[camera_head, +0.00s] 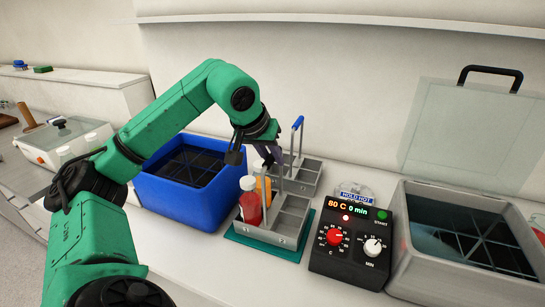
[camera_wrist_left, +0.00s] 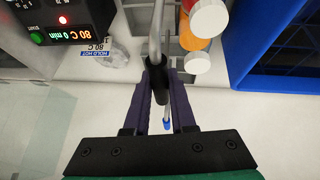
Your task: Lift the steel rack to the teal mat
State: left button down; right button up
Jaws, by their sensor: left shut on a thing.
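A steel rack (camera_head: 286,238) with several compartments is over the teal mat (camera_head: 237,237), whose edges show around it. I cannot tell whether its base fully touches the mat. It looks level. A red bottle (camera_head: 250,210) and an orange bottle (camera_head: 262,190), both white-capped, stand in its left side. My left gripper (camera_head: 268,152) is above the rack. In the left wrist view the gripper (camera_wrist_left: 160,80) is shut on the rack's dark handle grip (camera_wrist_left: 155,92). The head view partly hides the grip behind the fingers. My right gripper is in neither view.
A blue crate (camera_head: 205,211) is at left. A black control box (camera_head: 346,262) and a grey bin (camera_head: 408,255) with raised lid (camera_head: 465,125) are at right. Counter in front is clear.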

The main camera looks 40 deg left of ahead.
pick_arm(q)
jog(key=c, duration=0.7)
grip_release()
jog(key=shift+s, duration=0.1)
jog(key=shift+s+r, duration=0.1)
jog(key=shift+r, duration=0.25)
jog(key=p+v, duration=0.3)
jog(key=v, duration=1.1)
jog(key=shift+p, duration=0.35)
